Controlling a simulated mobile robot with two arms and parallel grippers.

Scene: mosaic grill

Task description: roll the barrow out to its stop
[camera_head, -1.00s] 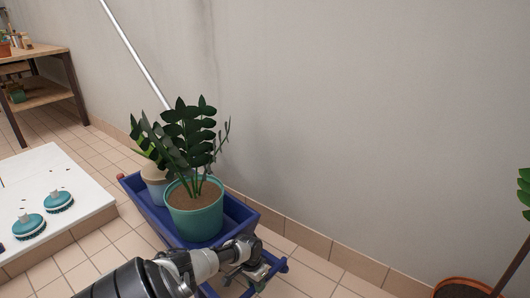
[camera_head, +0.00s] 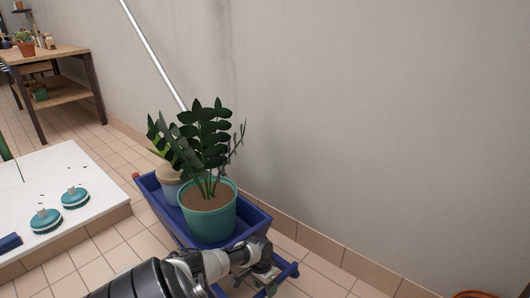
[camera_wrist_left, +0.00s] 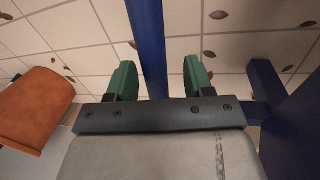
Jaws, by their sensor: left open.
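The blue barrow (camera_head: 258,222) stands on the tiled floor beside the wall. In the left wrist view, a blue bar (camera_wrist_left: 147,40) runs between the green fingers of the left gripper (camera_wrist_left: 158,78). The fingers are apart, with a gap on each side of the bar. My right gripper is not in view.
A white platform (camera_head: 95,170) with two teal brushes (camera_head: 75,197) lies left of the barrow. A wooden bench (camera_head: 60,52) stands at the back left. The wall (camera_head: 390,120) is close on the right. An orange rounded thing (camera_wrist_left: 38,105) shows in the wrist view.

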